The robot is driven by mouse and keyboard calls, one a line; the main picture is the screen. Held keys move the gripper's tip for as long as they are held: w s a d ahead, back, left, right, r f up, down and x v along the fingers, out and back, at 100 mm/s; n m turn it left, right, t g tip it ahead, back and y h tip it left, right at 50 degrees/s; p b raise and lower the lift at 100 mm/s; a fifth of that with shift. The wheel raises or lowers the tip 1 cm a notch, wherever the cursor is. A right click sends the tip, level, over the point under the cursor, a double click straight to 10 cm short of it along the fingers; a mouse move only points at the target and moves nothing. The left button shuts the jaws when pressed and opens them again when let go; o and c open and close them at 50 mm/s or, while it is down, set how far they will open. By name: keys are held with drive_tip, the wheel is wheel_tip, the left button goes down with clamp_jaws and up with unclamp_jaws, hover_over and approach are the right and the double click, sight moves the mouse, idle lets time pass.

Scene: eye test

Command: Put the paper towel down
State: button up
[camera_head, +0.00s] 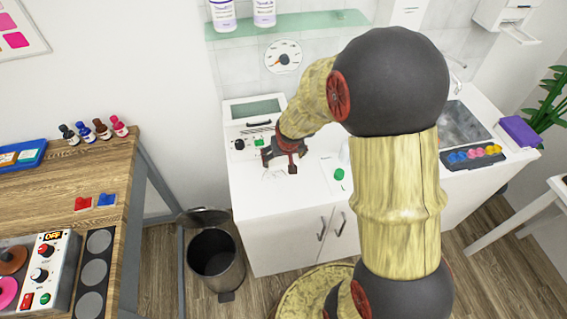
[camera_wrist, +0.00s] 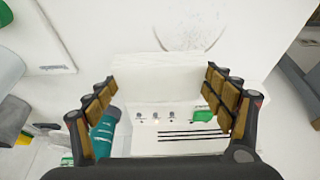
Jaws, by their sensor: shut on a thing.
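My gripper (camera_head: 284,160) is over the left part of the white counter (camera_head: 262,195), in front of a white device (camera_head: 252,112). In the wrist view, my gripper (camera_wrist: 160,95) has its fingers on both sides of a plain white folded piece, the paper towel (camera_wrist: 158,78), and is shut on it. In the head view the towel cannot be told apart from the white counter. Whether it touches the counter cannot be told.
The device's panel with a green switch (camera_wrist: 203,116) shows below the towel. A teal cylinder (camera_wrist: 104,132) is close to the left finger. A green item (camera_head: 339,174) is right of my gripper on the counter. A sink (camera_head: 462,125) and colourful tray (camera_head: 474,156) are further right.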

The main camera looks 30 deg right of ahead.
drive_tip(key=shift+f, duration=1.15)
drive_tip(key=shift+b, duration=0.3)
drive_tip(key=shift+f, duration=0.15)
drive_tip(key=o, duration=1.6)
drive_tip(key=shift+c, duration=0.2)
